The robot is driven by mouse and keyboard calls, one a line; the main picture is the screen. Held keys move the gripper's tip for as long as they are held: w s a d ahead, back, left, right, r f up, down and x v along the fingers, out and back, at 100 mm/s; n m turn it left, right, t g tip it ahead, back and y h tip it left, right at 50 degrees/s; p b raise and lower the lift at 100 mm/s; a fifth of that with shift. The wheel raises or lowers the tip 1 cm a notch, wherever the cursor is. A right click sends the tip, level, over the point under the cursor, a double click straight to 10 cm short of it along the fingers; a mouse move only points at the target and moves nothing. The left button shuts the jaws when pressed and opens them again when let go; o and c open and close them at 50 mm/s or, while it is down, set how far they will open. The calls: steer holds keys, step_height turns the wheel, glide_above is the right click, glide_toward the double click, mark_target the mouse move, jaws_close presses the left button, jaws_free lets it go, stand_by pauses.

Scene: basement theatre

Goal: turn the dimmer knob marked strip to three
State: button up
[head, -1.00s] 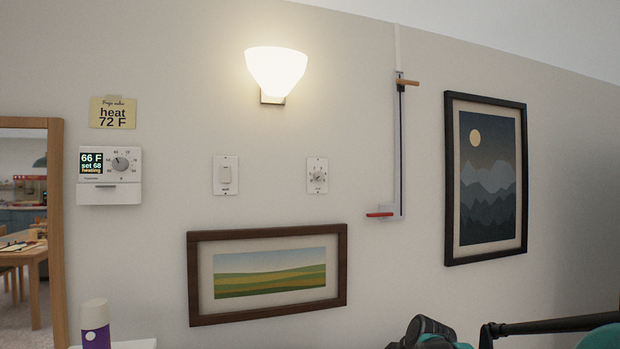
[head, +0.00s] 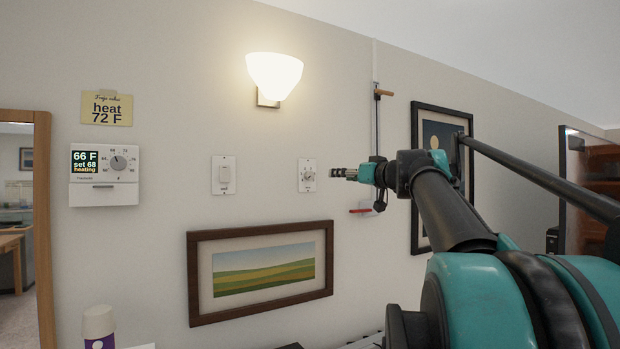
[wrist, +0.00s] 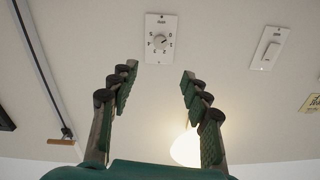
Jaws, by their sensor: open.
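The dimmer knob (head: 307,176) is a small round dial on a white wall plate, with marks around it too small to read in the head view. In the wrist view the knob (wrist: 160,42) shows upside down at the top middle, with digits around it; its label is too small to read surely. My gripper (head: 335,173) is just right of the plate in the head view. In the wrist view my gripper (wrist: 158,75) has its two fingers spread apart and empty, with the knob beyond the tips, not touched.
A white rocker switch (head: 224,175) is left of the knob. A thermostat (head: 103,175) and a yellow note (head: 107,108) are farther left. A lit lamp (head: 274,76) is above, a framed landscape (head: 262,270) below. A vertical rail (head: 376,125) with a wooden handle is behind my arm.

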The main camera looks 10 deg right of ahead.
mark_target(311, 176)
steer(key=x, duration=1.6)
steer(key=shift+w+a, duration=0.15)
steer(key=shift+w, duration=0.2)
jaws_close()
